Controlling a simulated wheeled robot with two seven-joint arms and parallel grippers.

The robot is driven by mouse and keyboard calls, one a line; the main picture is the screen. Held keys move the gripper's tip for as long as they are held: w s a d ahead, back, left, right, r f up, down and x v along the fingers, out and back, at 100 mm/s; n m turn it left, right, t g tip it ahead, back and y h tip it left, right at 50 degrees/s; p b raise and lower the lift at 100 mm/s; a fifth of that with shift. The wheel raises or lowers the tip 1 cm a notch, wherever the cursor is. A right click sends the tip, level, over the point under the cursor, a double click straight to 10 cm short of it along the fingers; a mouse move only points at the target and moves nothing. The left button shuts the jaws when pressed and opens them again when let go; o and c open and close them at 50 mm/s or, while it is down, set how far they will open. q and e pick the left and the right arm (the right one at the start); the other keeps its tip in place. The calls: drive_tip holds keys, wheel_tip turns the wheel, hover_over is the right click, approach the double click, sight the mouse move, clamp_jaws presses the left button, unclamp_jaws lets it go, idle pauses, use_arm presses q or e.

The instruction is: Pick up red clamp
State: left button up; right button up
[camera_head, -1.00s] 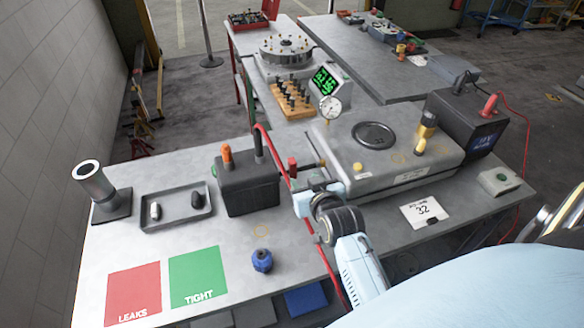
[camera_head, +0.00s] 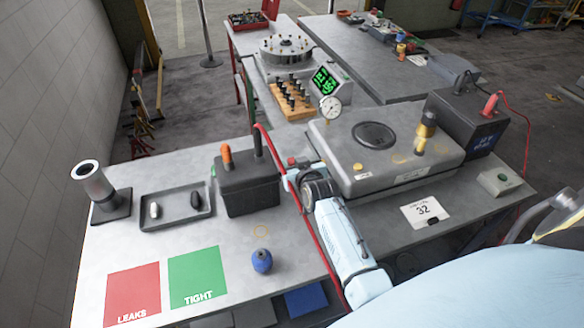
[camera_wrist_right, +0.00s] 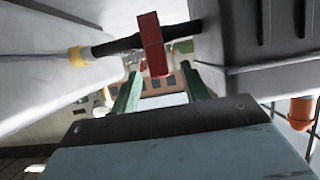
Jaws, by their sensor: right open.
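The red clamp (camera_wrist_right: 152,43) shows in the right wrist view as a red block on a dark rod, with a yellow collar (camera_wrist_right: 77,56) at the rod's left end. In the head view a small red part of it (camera_head: 291,161) shows between the black battery-like box and the grey machine. My right gripper (camera_wrist_right: 162,73) is open; its two green fingers point at the clamp, whose lower end lies in line with the gap between the tips. I cannot tell whether they touch. In the head view my wrist hides the fingers. My left gripper is not in view.
The black box (camera_head: 247,185) stands close on the left and the grey machine (camera_head: 400,180) close on the right, leaving a narrow gap. A red cable (camera_head: 320,240) runs beside my right arm. A blue knobbed part (camera_head: 262,261) and red and green mats (camera_head: 197,275) lie in front.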

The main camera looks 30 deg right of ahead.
drive_tip(key=shift+w+d+f, duration=0.1)
drive_tip(key=shift+w+f, duration=0.05)
drive_tip(key=shift+w, duration=0.25)
clamp_jaws()
